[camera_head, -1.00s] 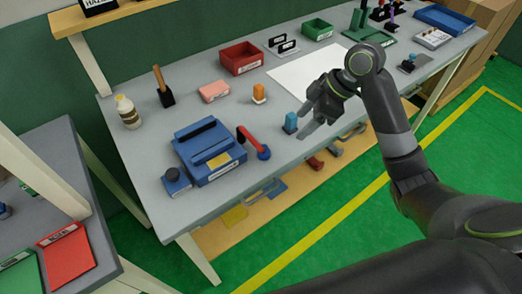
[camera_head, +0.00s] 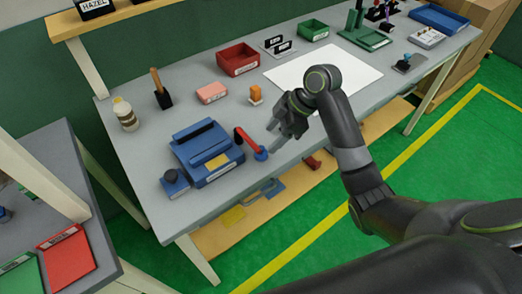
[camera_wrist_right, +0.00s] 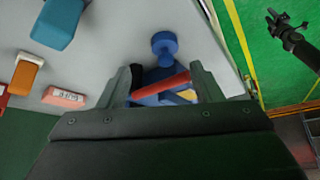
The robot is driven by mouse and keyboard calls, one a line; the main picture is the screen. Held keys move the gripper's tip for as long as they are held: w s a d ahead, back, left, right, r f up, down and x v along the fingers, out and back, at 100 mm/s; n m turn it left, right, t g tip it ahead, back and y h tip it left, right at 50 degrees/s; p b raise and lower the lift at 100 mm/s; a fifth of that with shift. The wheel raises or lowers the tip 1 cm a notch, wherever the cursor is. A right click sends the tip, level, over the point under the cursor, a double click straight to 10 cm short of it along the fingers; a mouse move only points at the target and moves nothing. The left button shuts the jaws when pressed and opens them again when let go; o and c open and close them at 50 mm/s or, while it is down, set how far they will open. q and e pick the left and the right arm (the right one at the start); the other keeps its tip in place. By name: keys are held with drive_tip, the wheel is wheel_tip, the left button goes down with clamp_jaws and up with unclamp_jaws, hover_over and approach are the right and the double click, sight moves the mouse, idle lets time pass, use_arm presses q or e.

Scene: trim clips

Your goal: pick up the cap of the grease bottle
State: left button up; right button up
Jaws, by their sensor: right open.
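The bottle (camera_head: 127,118), pale with a label, stands upright at the left end of the grey workbench in the head view. Its tan cap (camera_head: 119,100) appears to be on top. My right gripper (camera_head: 273,138) is open and empty, well to the right of the bottle, near the red lever. In the right wrist view its two fingers (camera_wrist_right: 167,82) stand apart, with the red lever showing between them. The bottle does not show in that view. What looks like my left gripper (camera_wrist_right: 285,22) hangs over the green floor there, too small to read its jaws.
A black holder with a wooden handle (camera_head: 162,93), a pink block (camera_head: 211,93) and an orange block (camera_head: 255,95) stand behind.

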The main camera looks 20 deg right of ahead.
sight(265, 153)
drive_tip(key=x, duration=0.3)
drive_tip(key=s+p+x, duration=0.1)
drive_tip(key=shift+w+a+f, duration=0.1)
drive_tip(key=shift+a+f, duration=0.2)
drive_tip(key=shift+a, duration=0.05)
drive_tip(key=shift+w+a+f, duration=0.1)
drive_tip(key=shift+a+f, duration=0.1)
drive_tip(key=shift+f, duration=0.2)
drive_tip(key=c, duration=1)
drive_tip(key=shift+c, duration=0.2)
drive_tip(key=shift+b, duration=0.4)
drive_tip(key=s+d+b, duration=0.4)
drive_tip(key=d, duration=1.3)
drive_tip(key=shift+d, duration=0.35)
drive_tip(key=shift+s+r, duration=0.1)
drive_tip(key=shift+s, duration=0.1)
